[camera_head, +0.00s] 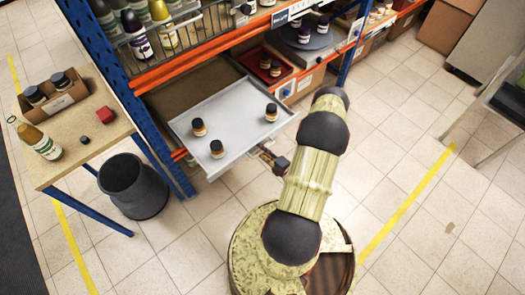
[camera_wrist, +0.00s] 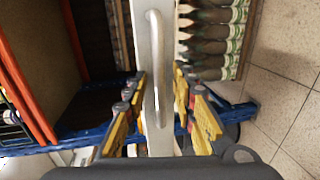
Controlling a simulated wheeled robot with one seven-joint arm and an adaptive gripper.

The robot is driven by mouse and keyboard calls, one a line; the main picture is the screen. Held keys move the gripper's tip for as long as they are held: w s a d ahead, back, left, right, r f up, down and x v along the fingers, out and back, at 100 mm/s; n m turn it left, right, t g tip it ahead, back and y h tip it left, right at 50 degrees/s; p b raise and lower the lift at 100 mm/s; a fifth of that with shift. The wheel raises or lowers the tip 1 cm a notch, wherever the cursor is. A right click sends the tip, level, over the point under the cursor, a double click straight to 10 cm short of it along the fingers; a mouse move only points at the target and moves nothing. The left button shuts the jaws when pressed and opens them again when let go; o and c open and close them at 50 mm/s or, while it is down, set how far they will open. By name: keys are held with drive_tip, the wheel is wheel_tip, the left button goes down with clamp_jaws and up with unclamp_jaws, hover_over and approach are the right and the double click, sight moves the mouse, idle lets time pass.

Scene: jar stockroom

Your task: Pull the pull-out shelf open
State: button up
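The pull-out shelf (camera_head: 240,105) is a light grey tray, drawn out from the blue and orange rack. Three small jars with dark lids (camera_head: 198,127) stand upright on it. In the wrist view its pale front edge (camera_wrist: 140,30) runs from top to bottom, with a white bar handle (camera_wrist: 153,60) on it. My gripper (camera_head: 262,150) is at the front right side of the shelf. In the wrist view, the yellow fingers of my gripper (camera_wrist: 160,90) stand on both sides of the handle, with a visible gap on the right. The gripper looks open around it.
A wooden table (camera_head: 75,145) with a box of jars, a bottle and a red cube stands at the left. A dark bin (camera_head: 133,187) is on the floor beside it. Bottles in a wire basket (camera_head: 150,45) are above the shelf.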

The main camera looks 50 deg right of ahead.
drive_tip(key=v, duration=1.2)
idle(0.7)
